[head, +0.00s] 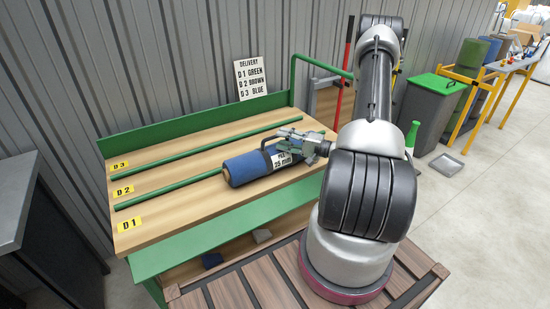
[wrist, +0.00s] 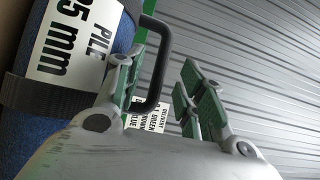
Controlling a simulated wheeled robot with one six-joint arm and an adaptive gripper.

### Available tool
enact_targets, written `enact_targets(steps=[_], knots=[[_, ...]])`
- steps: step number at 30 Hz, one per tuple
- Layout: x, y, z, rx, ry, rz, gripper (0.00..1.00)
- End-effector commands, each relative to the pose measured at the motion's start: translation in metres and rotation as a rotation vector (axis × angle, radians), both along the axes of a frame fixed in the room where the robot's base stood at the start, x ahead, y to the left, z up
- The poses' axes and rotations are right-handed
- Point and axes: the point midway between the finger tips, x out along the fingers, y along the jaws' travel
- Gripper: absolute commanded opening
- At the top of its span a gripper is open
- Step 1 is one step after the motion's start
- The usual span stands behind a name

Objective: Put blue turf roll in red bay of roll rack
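The blue turf roll (head: 250,167) lies on its side on the wooden delivery table (head: 160,232), at the right end of the front green rail. I cannot tell whether it touches that rail. It has a white "PILE 35 mm" label, a dark strap and a black handle. In the wrist view the roll (wrist: 45,135) fills the left edge, and its handle (wrist: 163,62) curves close to the left finger. My gripper (head: 298,147) is at the roll's right part; in the wrist view its fingers (wrist: 160,90) stand apart. I cannot make out a red bay.
The table has green rails, yellow D1, D2, D3 tags and a delivery sign (head: 250,77). A flat tray (head: 446,163) lies on the floor.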

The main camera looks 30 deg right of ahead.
Motion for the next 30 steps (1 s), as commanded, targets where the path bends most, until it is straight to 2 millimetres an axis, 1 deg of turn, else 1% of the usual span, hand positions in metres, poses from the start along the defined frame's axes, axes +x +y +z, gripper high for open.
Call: enact_targets(steps=[3, 6, 9, 15, 17, 21, 22, 30], knots=[[0.018, 0.011, 0.001, -0.001, -0.001, 0.003, 0.39], [0.028, 0.018, 0.001, 0.001, 0.001, 0.003, 0.39], [0.033, 0.022, 0.001, 0.0, 0.001, 0.001, 0.39], [0.033, 0.022, 0.0, 0.001, 0.002, 0.0, 0.39], [0.033, 0.022, 0.0, 0.001, 0.002, 0.0, 0.3], [0.033, 0.022, 0.001, 0.001, 0.002, 0.0, 0.04], [0.033, 0.022, 0.001, 0.001, 0.002, 0.0, 0.0], [0.033, 0.022, 0.0, 0.001, 0.002, 0.001, 0.0]])
